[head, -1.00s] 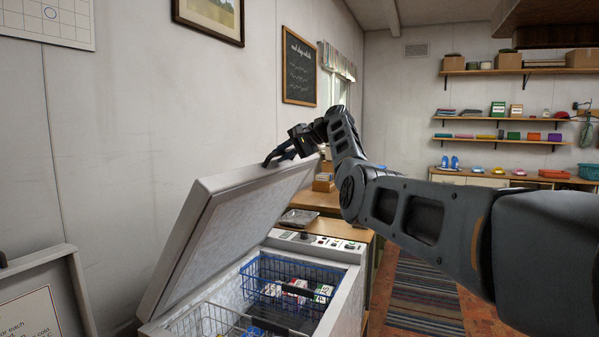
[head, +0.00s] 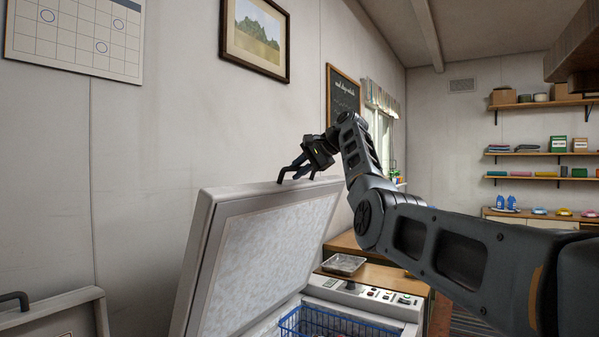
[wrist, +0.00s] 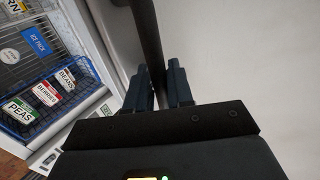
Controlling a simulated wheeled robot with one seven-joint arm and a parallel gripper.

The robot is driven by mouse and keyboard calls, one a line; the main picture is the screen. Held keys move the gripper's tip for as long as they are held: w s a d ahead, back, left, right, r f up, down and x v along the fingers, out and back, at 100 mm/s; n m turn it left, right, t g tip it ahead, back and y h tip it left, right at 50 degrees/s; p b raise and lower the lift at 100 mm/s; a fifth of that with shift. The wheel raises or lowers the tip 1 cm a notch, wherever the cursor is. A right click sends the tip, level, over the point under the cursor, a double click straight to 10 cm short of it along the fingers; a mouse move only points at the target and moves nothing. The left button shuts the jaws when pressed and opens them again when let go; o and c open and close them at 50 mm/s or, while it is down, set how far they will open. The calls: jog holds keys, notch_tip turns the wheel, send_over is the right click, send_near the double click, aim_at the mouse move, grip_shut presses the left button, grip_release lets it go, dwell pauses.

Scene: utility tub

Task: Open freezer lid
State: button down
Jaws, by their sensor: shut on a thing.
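The white freezer lid (head: 265,262) stands raised and steeply tilted in the head view, its pale inner panel facing the room. Its dark bar handle (head: 285,173) is at the lid's top edge. My gripper (head: 297,170) is shut on this handle. In the wrist view the two fingers of my gripper (wrist: 160,88) sit on either side of the handle (wrist: 148,35). The freezer body (head: 395,306) is open below the lid, with a blue wire basket (head: 325,322) inside. The wrist view shows boxes labelled peas (wrist: 20,110), berries and beans in it.
A control panel (head: 360,294) runs along the freezer's right end. A metal tray (head: 343,263) lies on the wooden counter behind. A wall with a framed picture (head: 255,38) rises behind the lid. Another lid-like panel with a handle (head: 15,298) stands at the lower left.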

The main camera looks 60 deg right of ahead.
jog(key=c, duration=1.1)
grip_release()
jog(key=shift+c, duration=0.2)
jog(key=b+v, duration=0.2)
jog(key=v, duration=0.5)
jog(key=shift+s+r, duration=0.2)
jog(key=shift+s, duration=0.15)
